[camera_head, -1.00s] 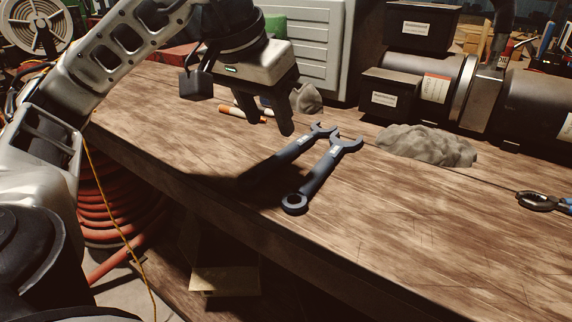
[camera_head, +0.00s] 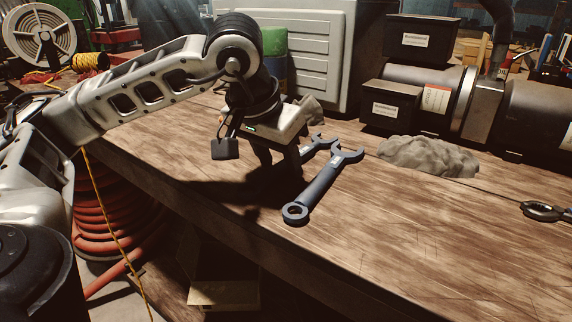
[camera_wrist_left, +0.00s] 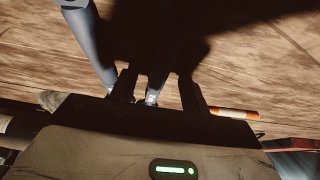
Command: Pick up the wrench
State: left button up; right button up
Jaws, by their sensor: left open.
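Two dark blue-grey wrenches lie side by side on the wooden bench. The front wrench (camera_head: 322,187) is fully in view, with a ring end toward the bench edge and an open jaw at the far end. The rear wrench (camera_head: 318,147) shows only near its open jaw; my left gripper hides the rest. My left gripper (camera_head: 279,162) is open and points down over the rear wrench. In the left wrist view, a shadowed labelled piece (camera_wrist_left: 153,96) shows between the fingers, and the front wrench (camera_wrist_left: 90,45) lies outside them. My right gripper is not in view.
A grey lumpy rag (camera_head: 428,157) lies right of the wrenches. Black machine boxes (camera_head: 392,105) and a cylindrical motor stand behind. An orange-and-white stick (camera_wrist_left: 236,113) lies near the fingers. Pliers (camera_head: 545,211) lie at far right. The bench front right is clear.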

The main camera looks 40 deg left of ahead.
pick_arm(q)
jog(key=shift+f, duration=0.15)
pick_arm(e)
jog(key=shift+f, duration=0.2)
pick_arm(q)
grip_shut()
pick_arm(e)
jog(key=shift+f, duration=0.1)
pick_arm(q)
jog(key=shift+r, duration=0.2)
jog(key=shift+r, duration=0.2)
notch_tip(320, 180, up, 2)
jog(key=shift+r, duration=0.2)
jog(key=s+d+r+p, duration=0.4)
jog(key=s+d+r, duration=0.2)
jog(key=d+r, duration=0.4)
jog(key=shift+d+p, duration=0.3)
jog(key=shift+d, duration=0.95)
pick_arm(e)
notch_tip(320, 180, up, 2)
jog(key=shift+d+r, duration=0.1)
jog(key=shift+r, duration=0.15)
pick_arm(q)
jog(key=shift+s, duration=0.1)
